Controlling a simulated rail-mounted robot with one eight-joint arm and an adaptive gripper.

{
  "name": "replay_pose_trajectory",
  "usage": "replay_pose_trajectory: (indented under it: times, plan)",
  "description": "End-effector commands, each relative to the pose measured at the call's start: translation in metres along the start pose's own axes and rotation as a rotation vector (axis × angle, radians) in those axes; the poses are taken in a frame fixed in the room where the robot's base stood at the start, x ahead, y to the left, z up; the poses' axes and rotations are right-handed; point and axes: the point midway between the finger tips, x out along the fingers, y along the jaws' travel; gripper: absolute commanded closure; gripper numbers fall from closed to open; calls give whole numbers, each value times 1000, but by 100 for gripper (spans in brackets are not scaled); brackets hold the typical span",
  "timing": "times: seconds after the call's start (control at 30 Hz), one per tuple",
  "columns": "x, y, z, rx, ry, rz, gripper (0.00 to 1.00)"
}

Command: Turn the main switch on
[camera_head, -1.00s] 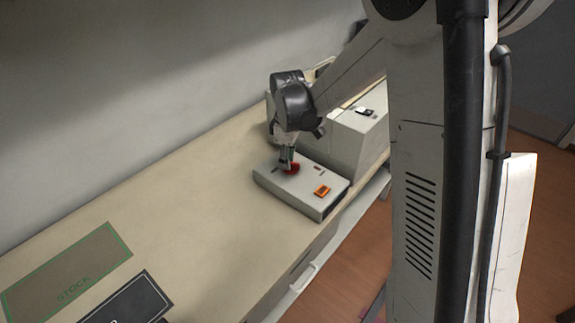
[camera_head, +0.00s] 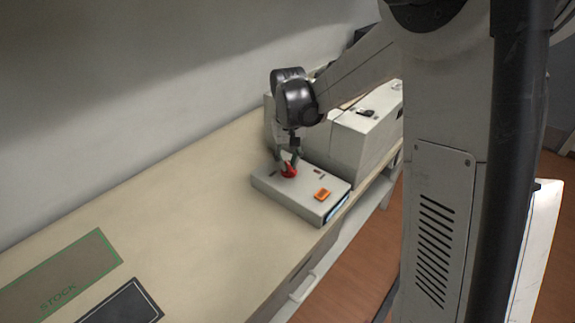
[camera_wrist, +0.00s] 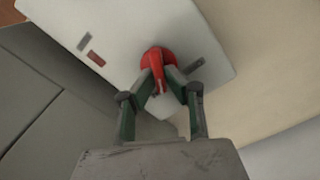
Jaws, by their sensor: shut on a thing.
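The main switch is a red rotary knob (camera_wrist: 158,70) on the top face of a flat light-grey box (camera_head: 282,194). In the head view the red knob (camera_head: 289,171) sits near the back of that face. My gripper (camera_wrist: 167,82) is over the knob with a finger on either side of its raised red handle, shut on it. In the head view my gripper (camera_head: 289,160) points down onto the knob and partly covers it. The handle points toward the gripper's palm in the wrist view.
An orange rocker button (camera_head: 323,194) is on the same box, near its front right. A larger grey machine (camera_head: 350,140) stands right behind the box. The table (camera_head: 190,210) is clear to the left, up to a green-edged STOCK mat (camera_head: 60,275) and a dark mat (camera_head: 125,303).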

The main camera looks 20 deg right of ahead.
Motion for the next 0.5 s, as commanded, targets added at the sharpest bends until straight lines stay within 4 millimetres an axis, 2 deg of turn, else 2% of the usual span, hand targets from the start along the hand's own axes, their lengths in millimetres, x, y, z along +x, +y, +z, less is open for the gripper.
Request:
replay_pose_trajectory:
  times: [0.2, 0.5]
  plan:
    - [0, 1, 0, 134, 1, 0, 100]
    - [0, 2, 0, 230, 1, 0, 100]
